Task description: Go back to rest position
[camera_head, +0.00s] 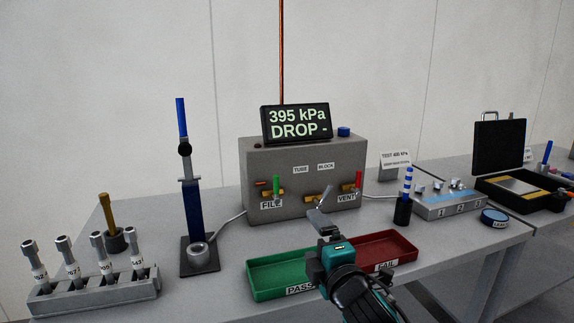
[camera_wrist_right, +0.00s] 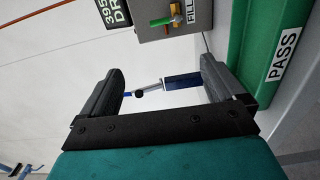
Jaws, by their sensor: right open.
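My right gripper (camera_head: 320,222) is raised over the bench in front of the grey test block, above the green and red trays. In the right wrist view my right gripper (camera_wrist_right: 165,85) shows two dark fingers spread apart with nothing between them. The blue pump stand (camera_wrist_right: 180,84) shows far behind the gap. My left gripper is not in either view.
The test block (camera_head: 300,215) carries a display (camera_head: 296,122) reading 395 kPa DROP -. The green PASS tray (camera_head: 270,289) and red FAIL tray (camera_head: 405,246) lie below my arm. A rack (camera_head: 95,296) with several tools stands left, beside the blue pump stand (camera_head: 189,215).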

